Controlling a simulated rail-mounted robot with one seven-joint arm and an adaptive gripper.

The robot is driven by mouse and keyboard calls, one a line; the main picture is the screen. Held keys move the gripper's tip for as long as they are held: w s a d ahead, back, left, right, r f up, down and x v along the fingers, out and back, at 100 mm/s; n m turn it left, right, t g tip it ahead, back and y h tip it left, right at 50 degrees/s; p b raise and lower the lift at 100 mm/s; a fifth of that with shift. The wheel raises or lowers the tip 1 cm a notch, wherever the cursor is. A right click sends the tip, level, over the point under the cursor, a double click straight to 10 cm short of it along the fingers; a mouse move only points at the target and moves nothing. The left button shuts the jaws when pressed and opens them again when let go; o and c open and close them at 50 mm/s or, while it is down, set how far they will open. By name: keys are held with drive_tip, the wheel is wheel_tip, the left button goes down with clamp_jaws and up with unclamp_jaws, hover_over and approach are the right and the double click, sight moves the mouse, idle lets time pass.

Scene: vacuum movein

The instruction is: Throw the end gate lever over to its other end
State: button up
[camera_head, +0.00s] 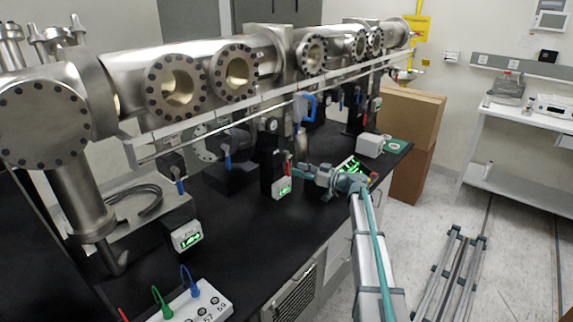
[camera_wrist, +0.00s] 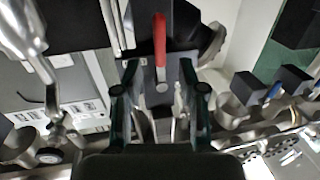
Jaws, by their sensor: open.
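A red lever (camera_wrist: 160,42) on a dark valve block (camera_wrist: 182,72) stands straight up the picture in the wrist view, with a round pivot at its lower end. It lies in line with the gap between the fingers of my gripper (camera_wrist: 160,88), which are open and spread to either side. I cannot tell whether they touch it. In the head view my gripper (camera_head: 306,172) is by a dark valve block (camera_head: 269,168) with a small red lever (camera_head: 286,163) under the beamline. No label shows which lever is the end gate's.
The steel beamline (camera_head: 210,80) with its long rail runs above the black bench (camera_head: 250,225). A white box (camera_head: 370,145) is on the bench at the right. Cardboard boxes (camera_head: 412,120) stand beyond the bench.

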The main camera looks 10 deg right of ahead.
sight(287, 166)
drive_tip(key=p+x, duration=0.1)
drive_tip(key=x, duration=0.5)
drive_tip(key=shift+p, duration=0.4)
clamp_jaws()
